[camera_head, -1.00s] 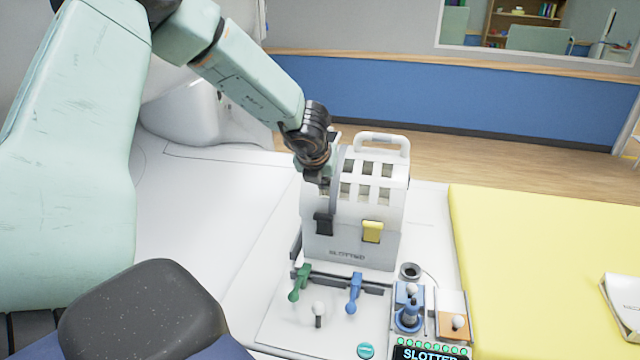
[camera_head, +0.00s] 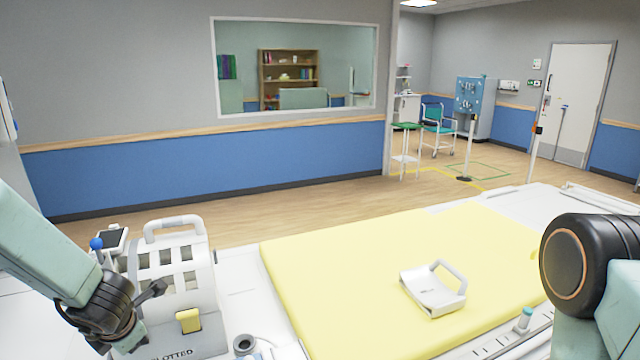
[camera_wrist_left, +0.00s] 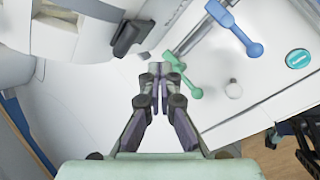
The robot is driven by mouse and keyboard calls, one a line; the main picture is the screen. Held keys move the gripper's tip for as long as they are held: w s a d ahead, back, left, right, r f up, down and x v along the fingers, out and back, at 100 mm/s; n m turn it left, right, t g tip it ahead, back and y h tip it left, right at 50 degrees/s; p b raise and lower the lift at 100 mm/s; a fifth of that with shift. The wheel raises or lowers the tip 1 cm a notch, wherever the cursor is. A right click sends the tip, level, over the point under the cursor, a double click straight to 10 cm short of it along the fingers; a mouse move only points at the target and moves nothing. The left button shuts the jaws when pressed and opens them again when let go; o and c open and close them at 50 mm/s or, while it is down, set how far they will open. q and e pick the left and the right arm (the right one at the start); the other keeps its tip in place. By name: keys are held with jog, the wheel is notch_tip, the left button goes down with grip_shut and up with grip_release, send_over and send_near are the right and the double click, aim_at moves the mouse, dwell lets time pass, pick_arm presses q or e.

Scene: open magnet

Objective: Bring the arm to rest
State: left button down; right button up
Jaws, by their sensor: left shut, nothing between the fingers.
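My left arm enters the head view from the left, with its dark wrist (camera_head: 100,305) beside the white slotted box (camera_head: 178,275). In the left wrist view my left gripper (camera_wrist_left: 161,70) is shut and empty, with its fingers together. It points toward the green lever (camera_wrist_left: 183,82) on the white panel; I cannot tell the gap between them. A blue lever (camera_wrist_left: 235,27) lies farther right. In the head view part of my right arm shows at the right edge; its gripper is out of view.
A yellow mat (camera_head: 350,265) covers the bed, with a white handled piece (camera_head: 433,290) on it. The slotted box has a yellow tab (camera_head: 188,320). A white knob (camera_wrist_left: 233,89) and a teal button (camera_wrist_left: 299,58) are on the panel. Open floor (camera_head: 250,215) lies beyond.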

pick_arm(q)
jog(key=s+d+f+m, duration=0.1)
jog(key=s+f+m, duration=0.1)
jog(key=m, duration=0.1)
jog(key=s+d+f+m, duration=0.2)
jog(key=m, duration=0.1)
jog(key=s+d+f+m, duration=0.2)
jog(key=s+m, duration=0.1)
jog(key=shift+f+g, duration=0.4)
jog(key=s+d+f+m+g+h, duration=0.1)
jog(key=s+d+f+m, duration=0.25)
jog(key=s+m, duration=0.4)
jog(key=s+d+f+m+g+h, duration=0.2)
jog(key=s+d+m, duration=0.3)
jog(key=s+m, duration=0.3)
jog(key=s+d+f+m+g+h, duration=0.1)
jog(key=s+d+f+m, duration=0.2)
jog(key=s+d+m, duration=0.35)
notch_tip(320, 180, down, 26)
jog(key=s+a+b, duration=0.1)
jog(key=s+b, duration=0.1)
jog(key=b, duration=2.3)
jog(key=shift+a, duration=0.35)
